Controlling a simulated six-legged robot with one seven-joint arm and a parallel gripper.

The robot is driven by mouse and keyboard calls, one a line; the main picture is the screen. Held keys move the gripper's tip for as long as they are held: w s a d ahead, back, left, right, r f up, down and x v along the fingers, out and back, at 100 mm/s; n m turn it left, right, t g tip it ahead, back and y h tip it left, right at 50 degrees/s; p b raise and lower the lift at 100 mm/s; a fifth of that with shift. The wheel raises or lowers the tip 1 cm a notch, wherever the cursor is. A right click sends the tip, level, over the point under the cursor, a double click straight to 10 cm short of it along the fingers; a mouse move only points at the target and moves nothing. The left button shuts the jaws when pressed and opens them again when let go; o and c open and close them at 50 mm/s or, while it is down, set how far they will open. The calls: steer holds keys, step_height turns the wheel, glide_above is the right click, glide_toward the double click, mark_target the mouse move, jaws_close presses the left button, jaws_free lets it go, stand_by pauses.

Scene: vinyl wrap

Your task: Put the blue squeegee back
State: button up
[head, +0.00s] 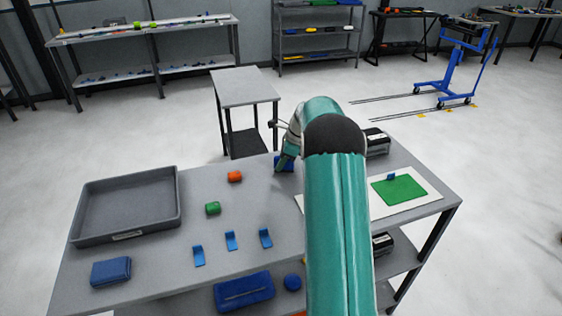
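Three small blue pieces with bent tops, squeegee-like, lie in a row on the grey table: the left one (198,256), the middle one (231,241) and the right one (265,238). Another small blue piece (391,176) sits on the green sheet (405,190), which lies on a white board (434,194). I cannot tell which blue piece is the task's squeegee. My arm reaches over the table, and its far end bends down beside a blue object (278,163) near the table's back edge. My gripper's fingers are not clearly visible there.
An empty grey tray (178,212) stands at the left. An orange block (235,176), a green block (212,208) and a blue pouch (111,271) lie on the table. A black-and-grey box (377,142) stands at the back right. A small side table (245,88) stands behind.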

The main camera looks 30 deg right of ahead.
steer(key=o, duration=0.4)
steer(key=shift+c, duration=0.2)
steer(key=shift+r, duration=0.1)
steer(key=v, duration=1.2)
steer(key=shift+a+r, duration=0.2)
steer(key=s+a+r+n+h, duration=0.1)
steer(key=s+a+r+n, duration=0.5)
steer(key=a, duration=0.4)
steer(key=s+a+r+n+h, duration=0.1)
steer(key=s+a+r+n, duration=0.5)
steer(key=a, duration=0.5)
steer(key=s+a+f+n+t, duration=0.1)
steer(key=s+a+f+n, duration=0.1)
steer(key=s+a+n, duration=0.4)
steer(key=s+a+f+n+t+h, duration=0.1)
steer(key=s+a+f+n, duration=0.2)
steer(key=s, duration=1)
steer(key=a+n, duration=0.3)
steer(key=n, duration=0.1)
steer(key=shift+s+t+h, duration=0.3)
steer(key=shift+s+t, duration=0.1)
